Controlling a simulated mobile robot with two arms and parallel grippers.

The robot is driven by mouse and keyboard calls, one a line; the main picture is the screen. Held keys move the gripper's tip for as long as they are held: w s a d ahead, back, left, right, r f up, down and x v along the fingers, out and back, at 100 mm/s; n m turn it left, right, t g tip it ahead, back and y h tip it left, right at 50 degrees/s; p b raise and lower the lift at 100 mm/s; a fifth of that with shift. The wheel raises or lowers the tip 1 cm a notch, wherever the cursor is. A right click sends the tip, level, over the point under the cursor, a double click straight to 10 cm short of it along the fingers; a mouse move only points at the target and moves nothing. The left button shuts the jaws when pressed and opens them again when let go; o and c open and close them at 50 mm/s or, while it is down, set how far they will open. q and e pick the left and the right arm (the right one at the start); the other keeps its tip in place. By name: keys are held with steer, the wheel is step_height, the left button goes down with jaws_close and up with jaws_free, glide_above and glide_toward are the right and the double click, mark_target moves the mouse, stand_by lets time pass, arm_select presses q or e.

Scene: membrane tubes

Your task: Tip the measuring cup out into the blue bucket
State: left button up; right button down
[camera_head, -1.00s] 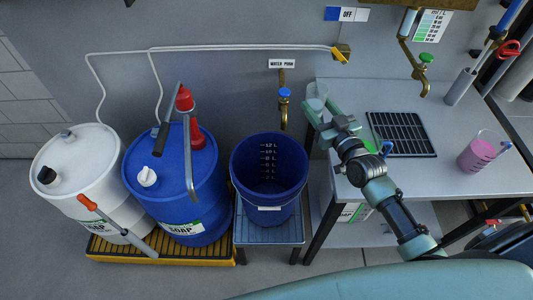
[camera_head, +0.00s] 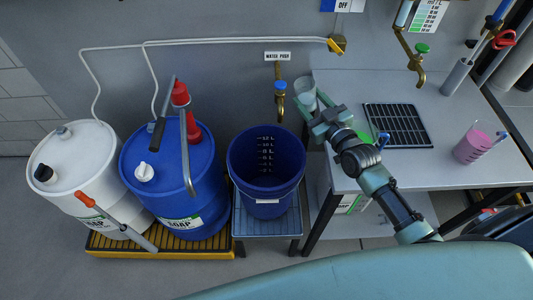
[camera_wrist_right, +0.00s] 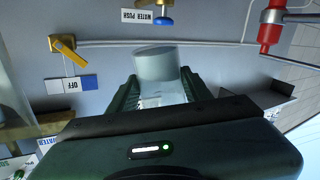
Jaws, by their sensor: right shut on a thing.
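A small clear measuring cup (camera_head: 304,91) is in my right gripper (camera_head: 322,112), which is shut on it. The cup is above and just past the bench's left edge, up and right of the bucket in the head view. It looks roughly upright; I cannot tell what is inside. In the right wrist view the cup (camera_wrist_right: 157,66) sits between the two fingers (camera_wrist_right: 160,92). The blue bucket (camera_head: 266,188) has white litre marks inside and stands open on a low stand; it looks empty. My left gripper is not in view.
A brass tap (camera_head: 280,98) is on the wall behind the bucket, close to the cup. Blue (camera_head: 170,195) and white (camera_head: 75,180) drums stand left. The bench (camera_head: 450,100) holds a black drain grid (camera_head: 398,125) and a jug of pink liquid (camera_head: 470,149).

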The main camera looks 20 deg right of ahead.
steer(key=shift+a+f+n, duration=0.25)
steer(key=shift+a+n, duration=0.1)
steer(key=shift+n, duration=0.35)
steer(key=f+b, duration=0.1)
steer(key=a+f+n+b, duration=0.1)
steer(key=shift+w+f+n+g, duration=0.1)
steer(key=shift+f+n+g, duration=0.2)
steer(key=shift+f, duration=0.1)
step_height(320, 180, down, 6)
steer(key=a+n+h+b, duration=0.1)
steer(key=n+b, duration=0.4)
steer(key=b, duration=0.1)
steer(key=shift+n+g+h, duration=0.3)
steer(key=shift+n, duration=0.1)
steer(key=shift+a+f, duration=0.1)
steer(key=shift+f, duration=0.15)
steer(key=shift+a+f+n+b, duration=0.1)
steer(key=shift+f+n+b, duration=0.2)
steer(key=shift+n+b, duration=0.45)
steer(key=shift+a+f+n+h+b, duration=0.2)
steer(key=shift+a+n+b, duration=0.1)
steer(key=shift+a+n, duration=0.15)
steer(key=shift+a+f+n+h+b, duration=0.2)
steer(key=shift+a+n+b, duration=0.1)
steer(key=shift+a, duration=0.15)
